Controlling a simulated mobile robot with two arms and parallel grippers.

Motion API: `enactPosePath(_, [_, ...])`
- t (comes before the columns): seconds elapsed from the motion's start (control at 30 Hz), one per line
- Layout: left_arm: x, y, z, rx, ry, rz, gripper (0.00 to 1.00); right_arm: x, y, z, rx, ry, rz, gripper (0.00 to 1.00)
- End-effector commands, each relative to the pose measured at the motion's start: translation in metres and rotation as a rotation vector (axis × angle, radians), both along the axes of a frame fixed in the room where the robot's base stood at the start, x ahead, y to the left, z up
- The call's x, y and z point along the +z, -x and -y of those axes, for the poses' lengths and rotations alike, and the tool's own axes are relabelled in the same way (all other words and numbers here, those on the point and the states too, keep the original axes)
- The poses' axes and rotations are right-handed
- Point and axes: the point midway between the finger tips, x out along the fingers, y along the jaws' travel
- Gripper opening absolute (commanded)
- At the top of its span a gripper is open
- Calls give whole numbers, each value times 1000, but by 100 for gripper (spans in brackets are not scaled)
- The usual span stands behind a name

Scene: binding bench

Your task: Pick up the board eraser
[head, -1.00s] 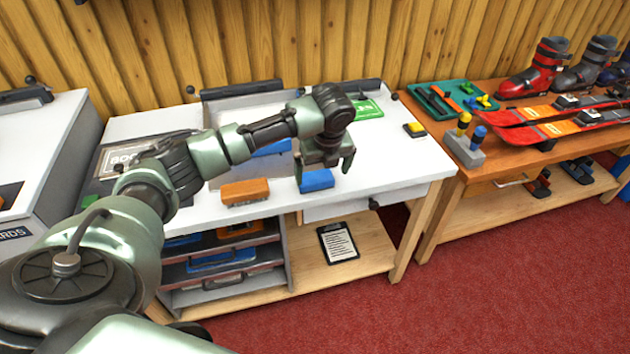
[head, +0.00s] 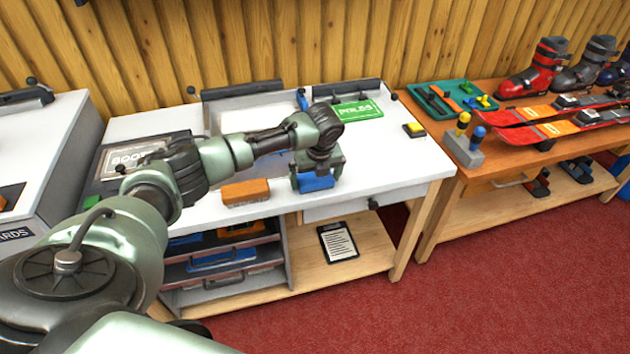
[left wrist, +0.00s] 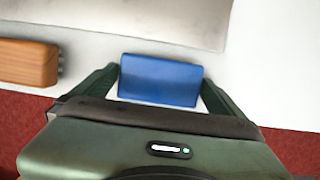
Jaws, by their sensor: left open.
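The board eraser, seen as a blue block (head: 317,183), lies on the white bench top near its front edge. It also shows in the left wrist view (left wrist: 160,80), between the two fingers. My left gripper (head: 316,177) is open and points down over the eraser, with one finger on each side of it. Small gaps show beside the eraser in the left wrist view, so the fingers do not appear closed on it. My right gripper is not in view.
An orange-brown block (head: 246,192) lies left of the eraser, close to the front edge. A green POLES sign (head: 357,110) and a yellow-topped block (head: 414,130) are further right. The white bench (head: 395,165) is clear right of the gripper.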

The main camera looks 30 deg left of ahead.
Motion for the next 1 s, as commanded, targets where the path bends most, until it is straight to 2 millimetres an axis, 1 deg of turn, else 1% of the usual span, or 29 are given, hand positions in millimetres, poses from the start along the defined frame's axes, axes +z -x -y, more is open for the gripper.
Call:
enactPosePath(0.03, [0, 0, 0, 0, 0, 0, 92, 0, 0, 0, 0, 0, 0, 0])
enactPosePath(0.07, [0, 0, 0, 0, 0, 0, 83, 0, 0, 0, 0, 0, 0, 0])
enactPosePath(0.1, [0, 0, 0, 0, 0, 0, 72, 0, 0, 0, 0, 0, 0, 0])
enactPosePath(0.17, [0, 0, 0, 0, 0, 0, 56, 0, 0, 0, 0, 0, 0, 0])
enactPosePath(0.2, [0, 0, 0, 0, 0, 0, 44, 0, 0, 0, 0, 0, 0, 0])
enactPosePath(0.23, [1, 0, 0, 0, 0, 0, 43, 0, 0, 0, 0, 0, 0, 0])
enactPosePath(0.47, [2, 0, 0, 1, 0, 0, 43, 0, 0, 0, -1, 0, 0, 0])
enactPosePath(0.57, [7, 0, 0, 1, 0, 2, 43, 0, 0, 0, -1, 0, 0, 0])
enactPosePath(0.67, [17, -1, 0, 0, 1, 2, 43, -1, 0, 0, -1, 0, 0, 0])
enactPosePath(0.77, [34, -1, 0, 0, 0, 5, 43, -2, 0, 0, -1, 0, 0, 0])
enactPosePath(0.87, [59, -1, 0, 0, 0, 6, 43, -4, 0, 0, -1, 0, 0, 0])
enactPosePath(1.0, [101, -2, 0, 1, 0, 7, 43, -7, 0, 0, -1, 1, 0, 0])
